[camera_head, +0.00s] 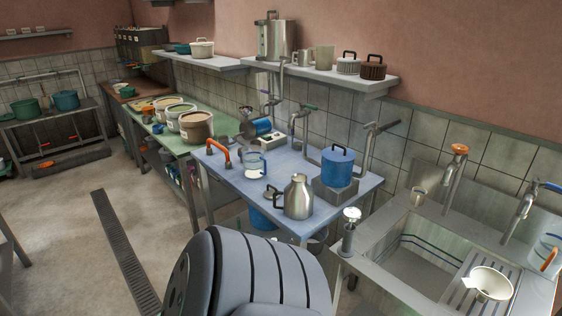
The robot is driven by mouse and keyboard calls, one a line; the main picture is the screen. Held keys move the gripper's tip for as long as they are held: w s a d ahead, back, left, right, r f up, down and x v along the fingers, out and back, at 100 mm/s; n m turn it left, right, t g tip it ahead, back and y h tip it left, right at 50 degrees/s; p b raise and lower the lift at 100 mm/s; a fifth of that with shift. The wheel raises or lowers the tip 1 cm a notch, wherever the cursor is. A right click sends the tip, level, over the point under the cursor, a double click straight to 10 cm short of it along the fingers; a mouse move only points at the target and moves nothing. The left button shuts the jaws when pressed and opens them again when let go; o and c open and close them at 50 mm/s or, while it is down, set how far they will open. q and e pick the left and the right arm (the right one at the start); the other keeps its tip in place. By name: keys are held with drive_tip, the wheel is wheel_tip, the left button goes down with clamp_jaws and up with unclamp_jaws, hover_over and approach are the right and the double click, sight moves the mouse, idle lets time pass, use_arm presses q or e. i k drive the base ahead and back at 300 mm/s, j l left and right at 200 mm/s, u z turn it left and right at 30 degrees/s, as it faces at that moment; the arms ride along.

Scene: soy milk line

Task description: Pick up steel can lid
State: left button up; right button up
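A steel can (298,200) with a narrow neck and a dark side handle stands upright near the front edge of the blue table. A small pale disc with a dark handle (271,192) lies just left of the can, partly against its handle in this view. It looks like the steel can lid, but it is too small to be certain. Neither of my grippers is in view. A grey ribbed part of my own body fills the bottom middle.
The blue table (226,171) also holds a clear jug (255,165), a blue pot (337,166) on a burner and a blue motor-like device (258,127). A sink (415,270) is at the right. A shelf (350,78) hangs above. Floor is open at the left.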

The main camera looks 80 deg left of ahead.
sight(268, 194)
drive_tip(key=u, duration=2.55)
drive_tip(key=z, duration=0.25)
drive_tip(key=j+z, duration=1.1)
drive_tip(key=j, duration=0.1)
